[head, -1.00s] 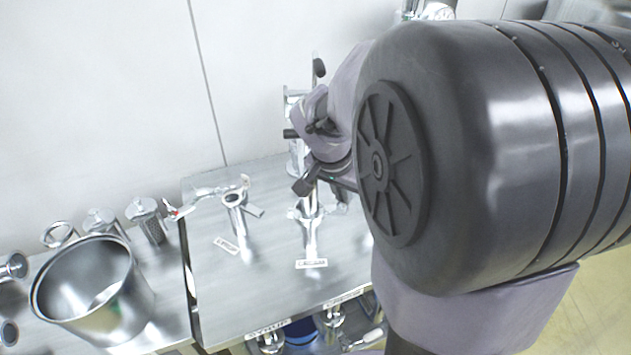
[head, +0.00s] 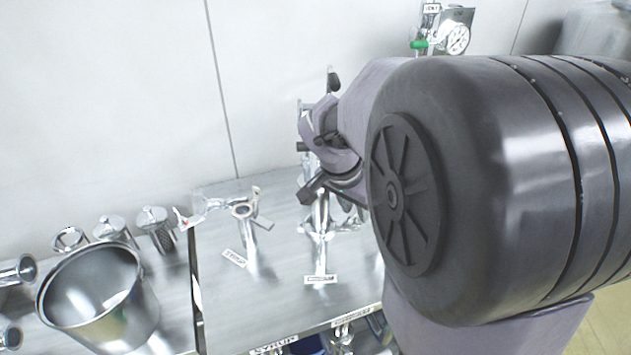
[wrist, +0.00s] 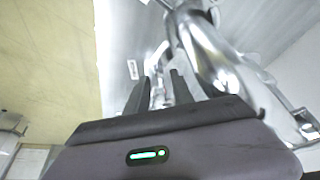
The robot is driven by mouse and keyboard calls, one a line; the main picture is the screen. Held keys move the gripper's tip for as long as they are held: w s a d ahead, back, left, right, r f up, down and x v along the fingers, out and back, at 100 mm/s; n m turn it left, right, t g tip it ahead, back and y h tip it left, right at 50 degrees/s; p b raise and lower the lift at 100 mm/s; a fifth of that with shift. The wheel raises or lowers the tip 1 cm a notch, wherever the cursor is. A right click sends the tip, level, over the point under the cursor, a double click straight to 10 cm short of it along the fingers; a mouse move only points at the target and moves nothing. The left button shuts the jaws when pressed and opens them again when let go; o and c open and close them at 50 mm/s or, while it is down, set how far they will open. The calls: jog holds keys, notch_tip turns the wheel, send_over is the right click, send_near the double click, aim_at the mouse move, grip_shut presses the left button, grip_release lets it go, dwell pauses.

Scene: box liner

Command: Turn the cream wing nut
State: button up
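A shiny metal pipe fitting (head: 321,240) stands on the steel table behind a small white label (head: 321,279), whose print is too small to read surely. A wing-shaped metal part sticks out near its top; I cannot surely pick out the cream wing nut. My gripper (head: 312,192) is over the top of this fitting in the head view, partly hidden by my own arm. In the wrist view my gripper (wrist: 157,80) has its two dark fingers apart, with bright metal beyond them. A large shiny pipe (wrist: 205,50) runs close to the right finger. I see nothing held.
A second fitting (head: 246,225) with clamp wings stands to the left, behind its own label (head: 234,258). A steel bucket (head: 100,305) and several metal parts are at the far left. The steel table (head: 215,300) has bare room in front. A wall rises behind.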

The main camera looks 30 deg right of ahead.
jog(key=p+v, duration=0.7)
jog(key=v, duration=1)
jog(key=shift+a+r, duration=0.15)
jog(key=shift+s, duration=0.1)
